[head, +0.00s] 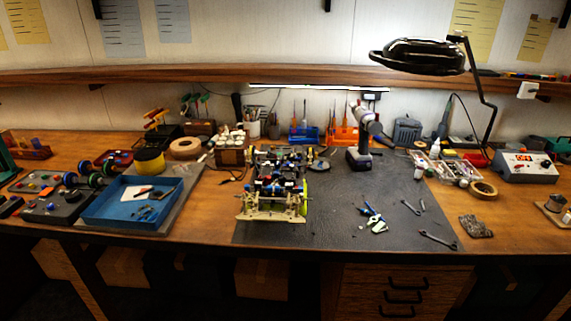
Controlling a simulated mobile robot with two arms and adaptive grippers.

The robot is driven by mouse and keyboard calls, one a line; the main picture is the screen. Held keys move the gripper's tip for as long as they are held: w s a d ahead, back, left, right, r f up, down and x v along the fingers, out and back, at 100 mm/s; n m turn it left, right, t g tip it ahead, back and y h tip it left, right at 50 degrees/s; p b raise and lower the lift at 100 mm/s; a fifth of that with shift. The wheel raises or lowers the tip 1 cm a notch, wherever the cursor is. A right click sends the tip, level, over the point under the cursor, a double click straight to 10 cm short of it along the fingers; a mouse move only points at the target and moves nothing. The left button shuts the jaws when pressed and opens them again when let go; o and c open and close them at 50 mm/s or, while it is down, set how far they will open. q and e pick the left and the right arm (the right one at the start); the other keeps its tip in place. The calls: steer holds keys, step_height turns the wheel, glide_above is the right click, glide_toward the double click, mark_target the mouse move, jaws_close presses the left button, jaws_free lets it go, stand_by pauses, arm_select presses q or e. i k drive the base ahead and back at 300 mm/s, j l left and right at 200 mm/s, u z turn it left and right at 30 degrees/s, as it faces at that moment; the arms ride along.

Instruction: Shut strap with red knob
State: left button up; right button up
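The RC racecar (272,206) sits on the dark mat in the middle of the workbench, its pale front plate toward me. It has open mechanics, blue and dark parts in its middle and a yellow-green wheel on its right side. A strap with a red knob is too small to make out on the car, so I cannot tell how it stands. Neither of my grippers is in view.
The dark mat (330,228) has free room right of the car, with pliers (374,218) and wrenches (437,240) farther right. A blue tray (108,217) lies left. A lamp (420,57) overhangs the back right.

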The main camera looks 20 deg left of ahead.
mark_target(252, 165)
steer(key=k+j, duration=0.1)
steer(key=j, duration=0.3)
steer(key=k+j, duration=0.1)
steer(key=j, duration=0.7)
steer(key=k+j+z, duration=0.1)
steer(key=j, duration=0.3)
steer(key=k+j, duration=0.15)
steer(key=j, duration=0.25)
